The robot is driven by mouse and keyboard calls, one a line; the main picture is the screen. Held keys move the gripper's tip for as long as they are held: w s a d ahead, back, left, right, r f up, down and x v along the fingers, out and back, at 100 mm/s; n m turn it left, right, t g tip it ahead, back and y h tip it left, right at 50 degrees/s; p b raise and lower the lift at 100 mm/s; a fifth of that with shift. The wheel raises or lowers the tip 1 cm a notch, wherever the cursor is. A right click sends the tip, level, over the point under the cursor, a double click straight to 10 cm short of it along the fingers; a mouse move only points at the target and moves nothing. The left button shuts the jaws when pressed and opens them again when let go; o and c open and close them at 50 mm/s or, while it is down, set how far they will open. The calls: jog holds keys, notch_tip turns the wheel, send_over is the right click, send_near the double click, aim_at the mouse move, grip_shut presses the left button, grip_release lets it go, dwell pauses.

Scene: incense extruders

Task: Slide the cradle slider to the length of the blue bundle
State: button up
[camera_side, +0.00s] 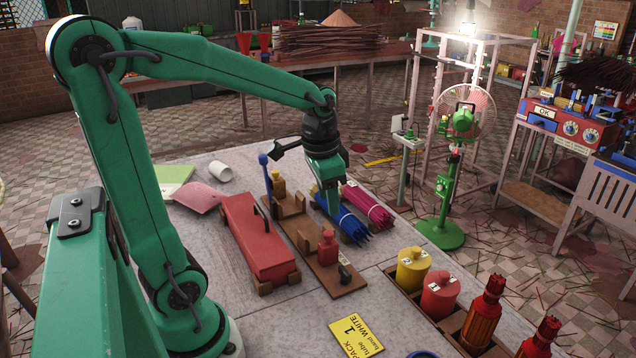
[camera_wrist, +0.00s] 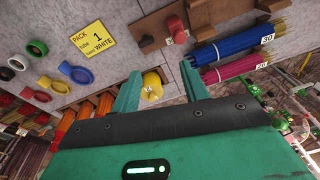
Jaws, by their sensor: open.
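The cradle (camera_side: 300,235) is a long wooden board with wooden blocks at its far end. A red block with a knob (camera_side: 328,247), which looks like the slider, stands near its near end; it also shows in the wrist view (camera_wrist: 173,27). The blue bundle (camera_side: 350,226) lies just right of the cradle, with a band reading 30 in the wrist view (camera_wrist: 225,52). My gripper (camera_side: 330,208) is open and empty, pointing down beside the cradle at the blue bundle's far part, which it partly hides. Its two fingers (camera_wrist: 160,72) stand apart in the wrist view.
A pink bundle (camera_side: 368,205) lies right of the blue one. A red lidded box (camera_side: 258,240) stands left of the cradle. Yellow (camera_side: 412,270) and red (camera_side: 439,296) cylinders sit in a rack at the near right. A yellow card (camera_side: 356,335) lies on bare tabletop.

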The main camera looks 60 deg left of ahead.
jog(key=m+g, duration=0.1)
jog(key=g, duration=0.1)
send_over(329, 233)
notch_tip(329, 233, down, 4)
jog(key=shift+a+f, duration=0.1)
jog(key=shift+f, duration=0.15)
jog(key=shift+f, duration=0.15)
jog(key=shift+f, duration=3.75)
grip_shut()
